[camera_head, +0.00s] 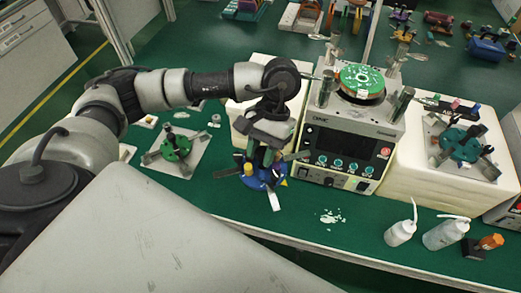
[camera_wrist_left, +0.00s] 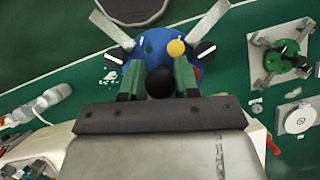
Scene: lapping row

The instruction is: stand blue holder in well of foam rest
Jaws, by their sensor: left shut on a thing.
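The blue holder (camera_head: 262,178) has several grey arms, a yellow knob and a black knob. My left gripper (camera_head: 262,157) is shut on its middle from above and holds it at the front left of the polishing machine. In the left wrist view, the blue holder (camera_wrist_left: 150,42) sits between the green fingers of the gripper (camera_wrist_left: 158,68). White foam blocks stand on both sides of the machine: a left one (camera_head: 240,122), partly hidden behind my gripper, and a right one (camera_head: 405,187). I cannot make out an empty well. My right gripper is not in view.
A green holder (camera_head: 176,147) stands on a grey plate to the left. A teal holder (camera_head: 460,145) stands on the right block. The machine (camera_head: 345,150) carries a green disc. White bottles (camera_head: 400,232) stand front right.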

